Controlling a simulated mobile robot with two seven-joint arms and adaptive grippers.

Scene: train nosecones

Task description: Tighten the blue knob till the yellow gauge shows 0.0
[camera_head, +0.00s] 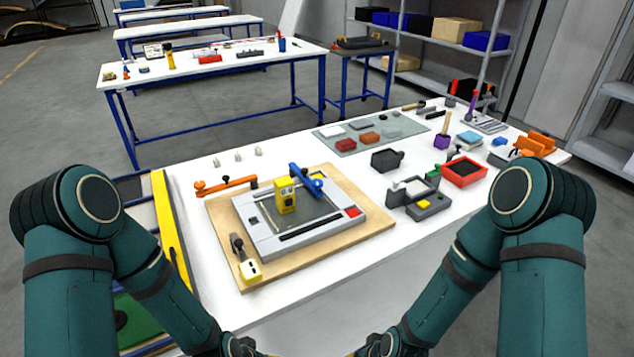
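A blue knob or clamp handle (307,179) sits at the far edge of a grey fixture frame (262,237). A yellow gauge (286,200) stands upright on the frame's dark plate, just left of the blue part. Its display is too small to read. The frame lies on a wooden board (222,222) on the white table. My two arms reach down to the bottom edge of the picture, where their wrists are cut off. Both grippers are out of the picture, and neither arm touches the fixture.
An orange clamp (226,185) lies at the board's far left. The table's near strip is clear.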

